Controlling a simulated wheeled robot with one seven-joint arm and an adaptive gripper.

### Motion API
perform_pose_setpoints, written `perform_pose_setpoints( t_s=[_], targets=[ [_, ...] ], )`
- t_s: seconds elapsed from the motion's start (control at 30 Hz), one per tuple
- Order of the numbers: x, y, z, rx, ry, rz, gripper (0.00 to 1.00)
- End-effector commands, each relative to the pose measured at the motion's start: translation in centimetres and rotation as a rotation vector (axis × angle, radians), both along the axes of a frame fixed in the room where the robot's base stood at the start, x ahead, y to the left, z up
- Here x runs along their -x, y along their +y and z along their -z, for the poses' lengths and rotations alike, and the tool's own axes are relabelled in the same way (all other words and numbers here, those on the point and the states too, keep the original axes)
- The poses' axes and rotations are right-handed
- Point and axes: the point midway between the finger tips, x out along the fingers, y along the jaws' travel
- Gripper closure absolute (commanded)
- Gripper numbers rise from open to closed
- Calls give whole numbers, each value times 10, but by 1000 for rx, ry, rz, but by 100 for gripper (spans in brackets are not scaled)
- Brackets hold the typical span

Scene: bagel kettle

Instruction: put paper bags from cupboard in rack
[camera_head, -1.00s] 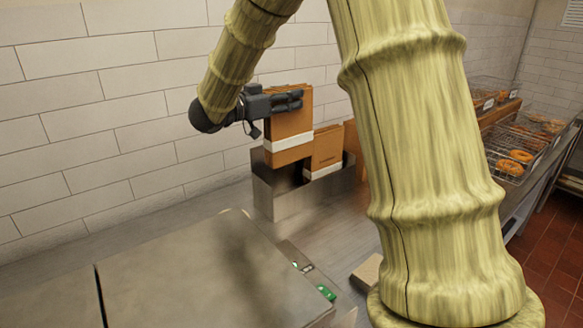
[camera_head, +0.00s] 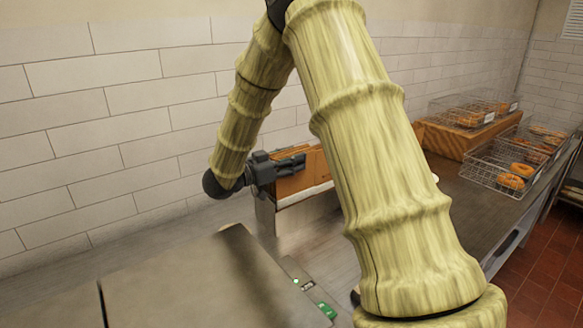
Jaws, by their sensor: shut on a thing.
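A brown paper bag stack with a white band (camera_head: 303,180) is in my gripper (camera_head: 292,164), low in the metal rack (camera_head: 290,228) on the counter by the tiled wall. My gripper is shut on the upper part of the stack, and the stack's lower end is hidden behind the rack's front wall. My arm hides the right part of the rack and whatever stands there. The cupboard cannot be made out in this view.
A large metal lid or box top (camera_head: 200,285) fills the front left, with a small green-lit panel (camera_head: 326,310) at its right edge. Wire baskets with bagels (camera_head: 515,175) stand at the right beside a wooden stand (camera_head: 465,140). A tiled wall closes off the back.

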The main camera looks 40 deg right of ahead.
Motion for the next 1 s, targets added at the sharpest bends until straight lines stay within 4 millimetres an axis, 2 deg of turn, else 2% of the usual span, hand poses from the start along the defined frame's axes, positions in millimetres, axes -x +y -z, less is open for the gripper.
perform_pose_setpoints(
  t_s=[0.2, 0.6, 0.63, 0.73, 1.0],
  targets=[
    [0, 0, 24, 1, 2, 0, 100],
    [0, 0, 28, 1, 1, 0, 100],
    [0, 0, 28, 0, 1, 0, 57],
    [0, 0, 28, 0, 1, 0, 39],
    [0, 0, 28, 0, 1, 0, 39]
  ],
)
